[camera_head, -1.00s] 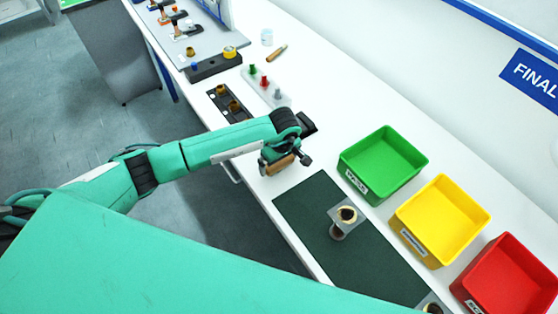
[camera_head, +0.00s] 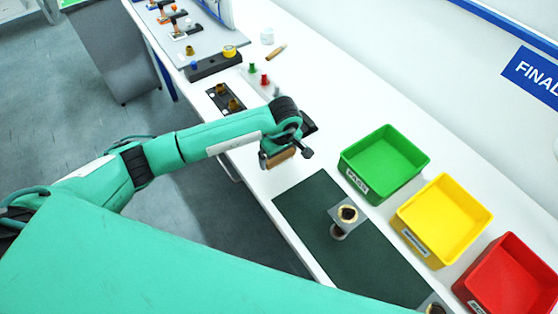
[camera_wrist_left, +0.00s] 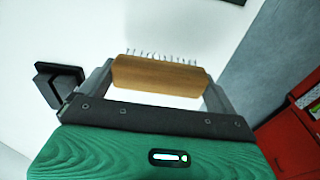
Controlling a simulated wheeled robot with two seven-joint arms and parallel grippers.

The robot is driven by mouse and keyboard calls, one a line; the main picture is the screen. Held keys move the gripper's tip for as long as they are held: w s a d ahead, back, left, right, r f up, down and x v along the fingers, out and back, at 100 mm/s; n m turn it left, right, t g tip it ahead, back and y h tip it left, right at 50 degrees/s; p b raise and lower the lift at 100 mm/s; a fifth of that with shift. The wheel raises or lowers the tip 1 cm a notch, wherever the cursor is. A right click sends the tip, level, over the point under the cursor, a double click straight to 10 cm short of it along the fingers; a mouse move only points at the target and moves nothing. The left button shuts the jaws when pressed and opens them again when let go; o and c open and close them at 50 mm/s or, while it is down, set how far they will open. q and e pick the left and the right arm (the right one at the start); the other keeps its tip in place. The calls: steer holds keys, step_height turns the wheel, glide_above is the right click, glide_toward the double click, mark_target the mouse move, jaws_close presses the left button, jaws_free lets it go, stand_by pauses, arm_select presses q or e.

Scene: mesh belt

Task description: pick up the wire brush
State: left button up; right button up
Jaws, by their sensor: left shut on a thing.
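The wire brush (camera_wrist_left: 160,75) has a wooden block with a row of thin bristles along its far side in the left wrist view. My left gripper (camera_wrist_left: 158,84) is shut on the block, with one finger at each end of it. In the head view the brush (camera_head: 281,158) shows as a brown block under my left gripper (camera_head: 284,153), over the white table left of the green mat. I cannot tell how far it is above the table. My right gripper is not in view.
Green (camera_head: 384,165), yellow (camera_head: 442,221) and red (camera_head: 512,279) bins stand along the right. A dark green mat (camera_head: 318,207) holds a grey part with a round hole (camera_head: 346,216). Racks with small fittings (camera_head: 226,102) lie beyond my left arm.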

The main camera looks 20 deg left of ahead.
arm_select(q)
step_height(320, 180, up, 17)
steer(key=b, duration=0.5)
steer(key=o, duration=0.4)
steer(key=shift+c, duration=1.3)
steer(key=s+a+f+m+h, duration=0.1)
steer(key=s+a+f+m, duration=0.3)
steer(key=s+f+m, duration=0.4)
steer(key=s+m, duration=0.2)
steer(key=s, duration=0.1)
steer(key=shift+s+a+f+t, duration=0.2)
steer(key=shift+s+a+t, duration=0.1)
steer(key=shift+s+a, duration=0.1)
